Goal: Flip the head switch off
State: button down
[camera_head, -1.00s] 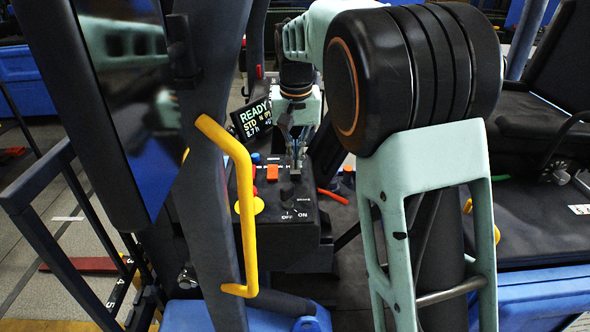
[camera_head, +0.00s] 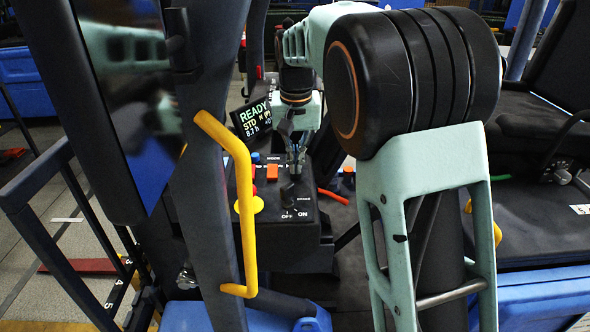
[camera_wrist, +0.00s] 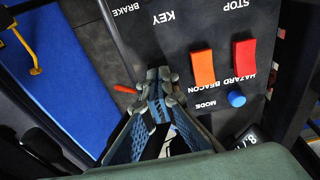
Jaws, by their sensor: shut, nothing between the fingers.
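A black control panel (camera_head: 305,232) stands in the middle of the head view, with a dark key switch or knob (camera_head: 288,194) above its OFF and ON marks. No label reading "head" is legible. In the wrist view the panel (camera_wrist: 185,28) carries an orange rocker (camera_wrist: 203,67), a red rocker (camera_wrist: 244,55) and a blue button (camera_wrist: 236,99). My gripper (camera_head: 295,171) is shut and empty, pointing down just above and behind the knob. In the wrist view its fingertips (camera_wrist: 158,82) lie left of the orange rocker; contact cannot be told.
A yellow grab handle (camera_head: 244,205) and dark post stand in front of the panel's left side. A lit READY display (camera_head: 253,119) is behind it. A red-orange lever (camera_head: 333,196) lies to the right. A black seat (camera_head: 525,220) is at far right.

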jog(key=shift+f, duration=0.3)
notch_tip(320, 180, up, 7)
jog(key=p, duration=0.6)
jog(key=shift+r, duration=0.1)
dwell(0.5)
